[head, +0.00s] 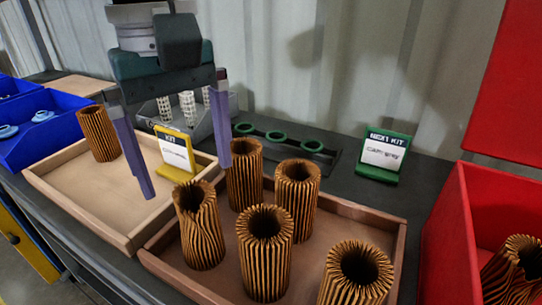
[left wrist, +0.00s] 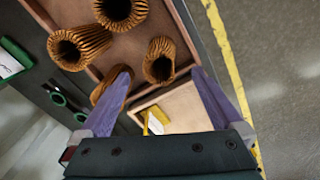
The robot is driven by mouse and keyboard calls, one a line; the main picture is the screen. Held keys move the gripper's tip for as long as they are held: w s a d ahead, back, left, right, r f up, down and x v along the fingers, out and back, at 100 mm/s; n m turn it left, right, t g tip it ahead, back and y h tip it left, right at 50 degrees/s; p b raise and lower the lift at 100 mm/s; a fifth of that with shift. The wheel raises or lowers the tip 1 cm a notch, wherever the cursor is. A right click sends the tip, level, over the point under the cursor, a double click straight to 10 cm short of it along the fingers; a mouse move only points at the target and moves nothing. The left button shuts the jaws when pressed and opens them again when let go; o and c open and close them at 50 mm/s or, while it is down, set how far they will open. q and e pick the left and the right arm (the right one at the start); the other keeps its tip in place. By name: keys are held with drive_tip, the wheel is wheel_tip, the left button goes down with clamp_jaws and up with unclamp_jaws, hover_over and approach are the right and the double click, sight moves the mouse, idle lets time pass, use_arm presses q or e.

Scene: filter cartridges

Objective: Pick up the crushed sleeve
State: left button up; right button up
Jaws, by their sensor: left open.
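The crushed sleeve (head: 200,232) is a brown pleated tube with a pinched, uneven rim and slanting folds. It stands at the front left of the right-hand wooden tray (head: 345,213). My left gripper (head: 187,180) is open and empty, its two purple fingers pointing down above and behind this sleeve. In the left wrist view the sleeve (left wrist: 158,66) shows between and just beyond the fingertips (left wrist: 161,73), with no clear contact. My right gripper is not in view.
Several straight pleated sleeves (head: 264,255) stand close by in the same tray. The left tray (head: 85,207) holds one sleeve (head: 99,134) and has bare room. A yellow kit sign (head: 175,150) stands near my fingers. A red bin (head: 445,225) at right holds another sleeve.

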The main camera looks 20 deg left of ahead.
sight(196, 217)
use_arm(q)
drive_tip(key=shift+n, duration=0.4)
drive_tip(key=f+b, duration=0.1)
drive_tip(key=f, duration=0.5)
drive_tip(key=f+b, duration=0.1)
drive_tip(key=f, duration=0.2)
drive_tip(key=shift+a+f+b, duration=0.3)
drive_tip(key=shift+a, duration=0.05)
drive_tip(key=shift+c, duration=0.2)
drive_tip(key=c, duration=1.2)
